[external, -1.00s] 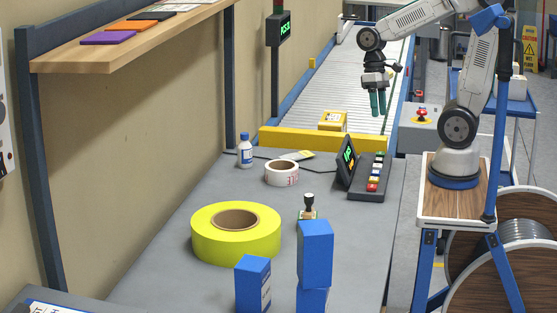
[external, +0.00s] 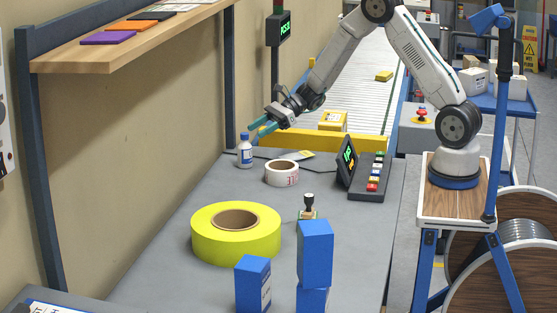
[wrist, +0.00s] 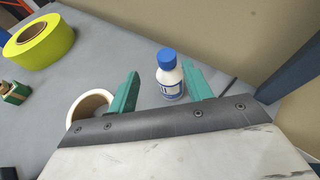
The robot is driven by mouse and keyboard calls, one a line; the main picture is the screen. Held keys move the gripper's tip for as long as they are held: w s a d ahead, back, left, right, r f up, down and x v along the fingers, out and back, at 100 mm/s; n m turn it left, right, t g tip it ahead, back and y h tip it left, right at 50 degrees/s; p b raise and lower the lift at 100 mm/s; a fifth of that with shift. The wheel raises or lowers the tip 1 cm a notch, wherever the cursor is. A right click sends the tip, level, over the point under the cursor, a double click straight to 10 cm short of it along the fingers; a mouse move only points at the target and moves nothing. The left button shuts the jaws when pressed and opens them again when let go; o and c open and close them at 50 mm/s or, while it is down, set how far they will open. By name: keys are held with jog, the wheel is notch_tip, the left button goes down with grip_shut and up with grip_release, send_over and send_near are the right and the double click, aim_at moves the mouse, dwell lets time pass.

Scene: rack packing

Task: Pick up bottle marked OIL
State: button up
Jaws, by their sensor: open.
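A small white bottle (external: 245,152) with a blue cap and a blue label stands upright at the far left of the grey table, near the wall. It also shows in the wrist view (wrist: 171,85), ahead of and between my fingertips. Its label is too small to read. My gripper (external: 260,131) is open, with teal fingers pointing down and left toward the bottle. In the wrist view my gripper (wrist: 160,82) has a finger on either side of the bottle's line; I cannot tell that either one touches it.
A white tape roll (external: 282,173) lies close to the right of the bottle. A large yellow roll (external: 205,237), a stamp (external: 308,207), blue boxes (external: 253,286) and a button panel (external: 369,178) stand nearer. A yellow barrier (external: 360,143) edges the conveyor behind.

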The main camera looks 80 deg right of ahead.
aim_at(243, 138)
jog(key=shift+m, duration=0.5)
jog(key=x, duration=0.5)
jog(key=d+x, duration=0.1)
jog(key=x, duration=0.1)
jog(key=shift+w+a+f, duration=0.3)
jog(key=shift+w+f, duration=0.05)
jog(key=shift+w, duration=0.3)
jog(key=shift+t, duration=0.3)
grip_shut()
